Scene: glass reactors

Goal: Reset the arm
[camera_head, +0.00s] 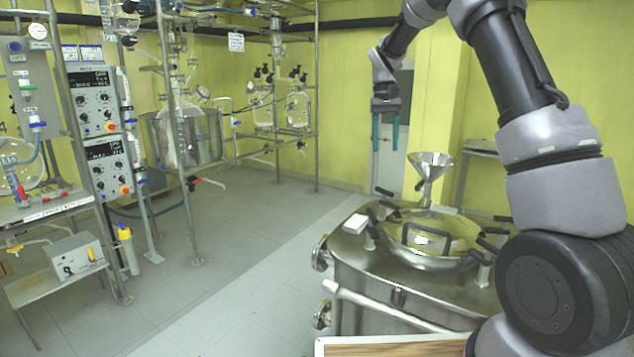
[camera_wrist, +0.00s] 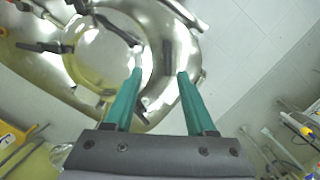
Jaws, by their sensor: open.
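My gripper (camera_head: 385,140) hangs at the end of my raised arm, above the far side of a steel vessel in the head view. Its two green fingers point down, apart, with nothing between them. In the wrist view my gripper (camera_wrist: 160,75) is also open and empty. Below it lie the round lid and metal parts of the steel vessel (camera_wrist: 180,50). A clear gap shows in the head view between the fingertips and the vessel top.
The steel vessel (camera_head: 360,262) has a funnel (camera_head: 431,168) standing up at its back and black clamps around its lid. A rack with control boxes (camera_head: 97,100) and glassware stands at the left. A steel pot (camera_head: 185,138) stands behind it. The middle floor (camera_head: 235,240) is clear.

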